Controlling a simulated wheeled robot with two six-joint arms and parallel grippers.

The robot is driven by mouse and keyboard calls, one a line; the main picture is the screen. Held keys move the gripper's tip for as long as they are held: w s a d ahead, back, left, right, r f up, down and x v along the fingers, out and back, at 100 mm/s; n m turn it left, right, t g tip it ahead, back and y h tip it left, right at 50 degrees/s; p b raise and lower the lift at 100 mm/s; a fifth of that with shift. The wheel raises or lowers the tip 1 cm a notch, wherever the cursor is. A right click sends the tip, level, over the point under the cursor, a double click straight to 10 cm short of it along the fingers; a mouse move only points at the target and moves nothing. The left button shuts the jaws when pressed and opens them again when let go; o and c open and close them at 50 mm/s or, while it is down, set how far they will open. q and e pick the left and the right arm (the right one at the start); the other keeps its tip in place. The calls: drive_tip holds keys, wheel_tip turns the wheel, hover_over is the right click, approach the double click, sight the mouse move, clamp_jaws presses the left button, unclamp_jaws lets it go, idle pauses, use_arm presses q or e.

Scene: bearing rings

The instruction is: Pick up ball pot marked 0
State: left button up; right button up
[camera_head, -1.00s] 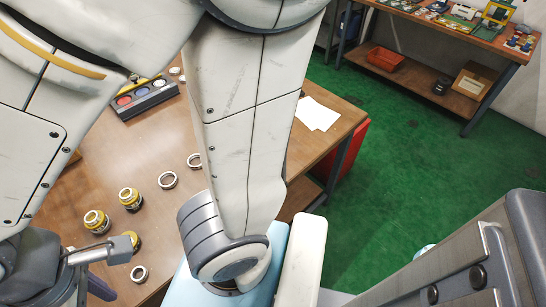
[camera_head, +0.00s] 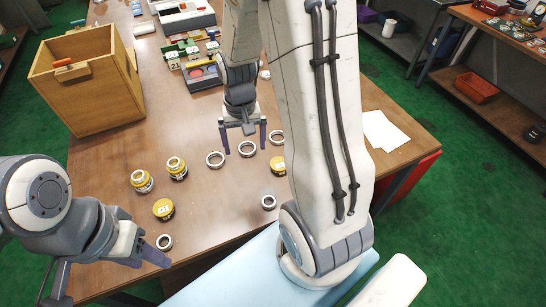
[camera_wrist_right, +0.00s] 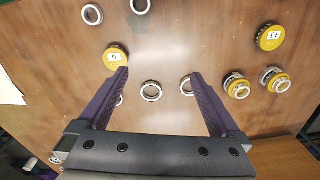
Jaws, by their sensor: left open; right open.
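The ball pot marked 0 (camera_wrist_right: 117,57) is a yellow-topped round pot on the table, just beyond the left finger's tip in the right wrist view. In the head view this pot (camera_head: 278,165) is partly hidden by my right arm. My right gripper (camera_head: 244,146) is open and empty, pointing down over the row of rings, left of that pot; it also shows in the right wrist view (camera_wrist_right: 160,76). Another yellow pot (camera_head: 163,209), marked +1 (camera_wrist_right: 269,37), stands to the left. My left gripper (camera_head: 150,256) is open, low at the left near the table's front edge.
Silver rings lie around, including one (camera_wrist_right: 152,91) between my right fingers in the wrist view. Two yellow-and-silver bearing assemblies (camera_head: 142,181) (camera_head: 177,169) stand left.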

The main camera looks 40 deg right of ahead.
drive_tip(key=d+f+m, duration=0.4)
drive_tip(key=d+f, duration=0.1)
drive_tip(key=d, duration=0.5)
hover_over(279, 164)
wheel_tip(279, 164, down, 5)
drive_tip(key=shift+a+r, duration=0.1)
drive_tip(key=shift+a, duration=0.05)
drive_tip(key=shift+f+p, duration=0.6)
drive_tip(key=shift+f, duration=2.6)
drive_tip(key=c, duration=1.5)
drive_tip(key=shift+o, duration=0.2)
drive_tip(key=shift+r, duration=0.15)
